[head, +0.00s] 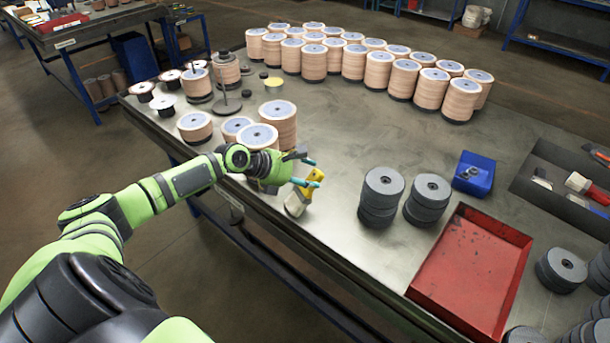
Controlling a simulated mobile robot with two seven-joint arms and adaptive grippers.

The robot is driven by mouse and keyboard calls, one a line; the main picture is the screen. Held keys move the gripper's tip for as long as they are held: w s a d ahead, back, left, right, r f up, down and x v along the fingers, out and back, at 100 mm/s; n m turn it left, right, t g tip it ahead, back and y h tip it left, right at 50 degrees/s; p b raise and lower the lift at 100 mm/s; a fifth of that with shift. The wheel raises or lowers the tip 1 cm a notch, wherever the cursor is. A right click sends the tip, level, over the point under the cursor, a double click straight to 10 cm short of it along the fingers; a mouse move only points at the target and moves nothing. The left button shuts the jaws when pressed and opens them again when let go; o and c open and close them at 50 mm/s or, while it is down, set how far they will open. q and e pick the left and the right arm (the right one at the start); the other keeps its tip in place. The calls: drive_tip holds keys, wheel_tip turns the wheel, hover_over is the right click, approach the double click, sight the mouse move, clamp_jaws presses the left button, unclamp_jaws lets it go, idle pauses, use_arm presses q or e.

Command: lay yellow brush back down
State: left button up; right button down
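The yellow brush (296,204) is at the near edge of the metal table, left of the grey disc stacks. It has a yellow handle and a pale lower part. My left gripper (307,172) reaches in from the left, right at the brush's handle. Its two cyan-tipped fingers are spread apart, with a gap between them. The nearer finger covers part of the handle; I cannot tell whether it touches it. The brush looks tilted, and whether it rests fully on the table is unclear. My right gripper is out of view.
Grey disc stacks (381,190) and a red tray (470,272) stand to the right. A blue bin (474,175) is behind them. Tan disc stacks (278,118) stand just behind my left gripper, with more along the back. The table's middle is clear.

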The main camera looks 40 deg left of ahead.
use_arm(q)
drive_tip(key=v, duration=1.2)
idle(0.6)
idle(0.5)
